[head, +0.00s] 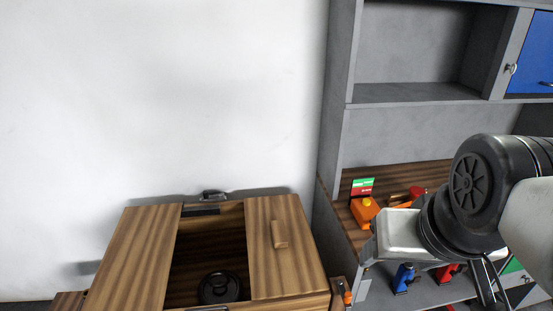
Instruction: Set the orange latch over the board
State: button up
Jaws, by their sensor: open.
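An orange piece (365,211) with a small raised knob stands on the brown wooden surface of the grey shelf unit; it looks like the latch, but I cannot be sure. A small green, white and red board (362,187) stands right behind it. I cannot tell if they touch. My arm comes in from the right in front of the shelf and hides part of that surface. My gripper (488,287) shows only in part below the arm's black joint, in front of the lower shelf. It is open, with nothing seen between its fingers.
A red item (417,193) lies right of the orange piece. Blue (404,278) and red (447,272) tools stand on the lower shelf. A wooden cabinet (140,250) with an open top holds a black round object (219,288). A small orange item (347,297) is beside the cabinet.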

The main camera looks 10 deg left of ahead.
aim_at(347, 296)
jog(key=u, duration=1.2)
jog(key=j+z, duration=0.2)
jog(key=j, duration=0.25)
jog(key=z, duration=1.3)
jog(key=i+l+u, duration=0.25)
jog(key=l+u, duration=0.3)
jog(key=i+l+u, duration=0.1)
jog(key=l+u, duration=0.15)
